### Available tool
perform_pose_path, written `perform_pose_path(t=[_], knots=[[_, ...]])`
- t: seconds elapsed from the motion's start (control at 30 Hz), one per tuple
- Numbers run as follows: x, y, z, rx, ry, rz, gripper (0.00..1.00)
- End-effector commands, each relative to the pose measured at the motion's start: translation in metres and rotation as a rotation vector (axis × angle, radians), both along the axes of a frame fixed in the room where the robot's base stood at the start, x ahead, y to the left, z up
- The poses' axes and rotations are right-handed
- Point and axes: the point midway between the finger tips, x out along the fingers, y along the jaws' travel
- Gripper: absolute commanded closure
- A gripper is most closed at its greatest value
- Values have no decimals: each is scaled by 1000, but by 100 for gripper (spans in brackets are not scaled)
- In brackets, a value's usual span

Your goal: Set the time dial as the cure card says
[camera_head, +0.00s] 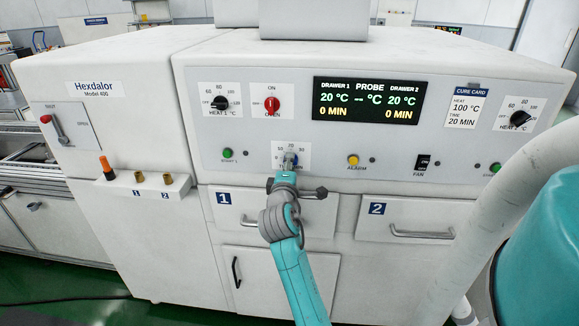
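The time dial (291,158) is on a small white plate on the oven's front panel, with 20 and 50 legible on its scale. My gripper (288,171) is at the dial and covers its lower part. Whether the fingers are closed on the knob or only near it is too small to tell, and the pointer cannot be read. The cure card (465,107) at the right of the panel reads heat 100 °C and time 20 min. The display (368,101) shows 20 °C and 0 MIN for both drawers, and dashes for the probe.
Heat dial 1 (220,103), the red oven switch (272,105) and the green start button (228,153) sit around the time dial. The yellow alarm button (353,160) and fan switch (422,162) are to its right. Drawer 2's handle (422,234) sticks out below.

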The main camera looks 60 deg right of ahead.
Motion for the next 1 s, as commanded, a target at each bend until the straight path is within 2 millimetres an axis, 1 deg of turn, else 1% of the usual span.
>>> perform_pose_path(t=[0.17,0.2,0.27,0.3,0.33,0.67,0.87,1.0], knots=[[0,0,0,0,0,0,60],[0,0,0,0,0,0,70],[0,0,0,0,0,0,85],[0,0,0,0,0,0,95],[0,0,0,0,0,0,100],[0,0,0,5,-12,0,100],[0,0,0,34,-80,0,100],[0,0,0,71,-169,0,100]])
